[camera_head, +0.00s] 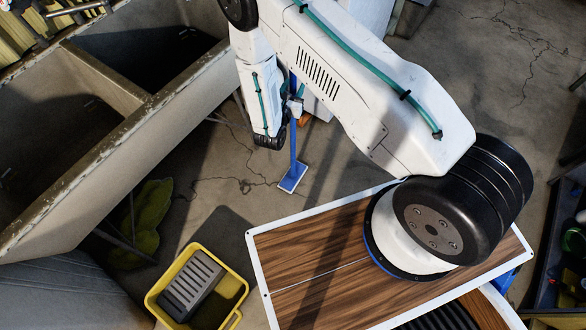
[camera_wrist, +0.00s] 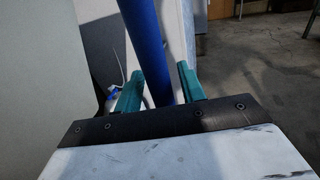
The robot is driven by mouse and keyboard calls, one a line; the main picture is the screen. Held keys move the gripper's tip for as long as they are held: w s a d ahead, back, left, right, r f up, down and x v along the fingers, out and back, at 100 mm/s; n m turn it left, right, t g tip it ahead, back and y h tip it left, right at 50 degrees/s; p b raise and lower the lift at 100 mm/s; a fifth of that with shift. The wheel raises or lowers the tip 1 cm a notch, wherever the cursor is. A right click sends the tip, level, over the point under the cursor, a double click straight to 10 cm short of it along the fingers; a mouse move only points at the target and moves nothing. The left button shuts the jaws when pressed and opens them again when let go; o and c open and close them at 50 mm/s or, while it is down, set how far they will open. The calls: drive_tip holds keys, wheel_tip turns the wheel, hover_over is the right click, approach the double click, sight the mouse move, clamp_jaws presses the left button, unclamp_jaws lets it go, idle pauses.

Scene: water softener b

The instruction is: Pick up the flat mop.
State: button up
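The flat mop stands near the big sink, with a blue pole (camera_head: 293,145) and a flat blue and white head (camera_head: 293,178) on the floor. My gripper (camera_head: 294,105) is at the pole, well above the head. In the wrist view, the blue pole (camera_wrist: 146,45) runs up between the two teal fingers of my gripper (camera_wrist: 160,72). The fingers are apart, one on each side of the pole, with narrow gaps seen beside it. My arm hides part of the pole in the head view.
A large worn double sink (camera_head: 110,150) stands at the left. A yellow bucket (camera_head: 195,290) with a grey insert sits on the floor in front. A white surface stands close behind the pole. Cracked concrete floor (camera_head: 500,70) is open at the upper right.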

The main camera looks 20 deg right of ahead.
clamp_jaws()
drive_tip(key=shift+r, duration=0.1)
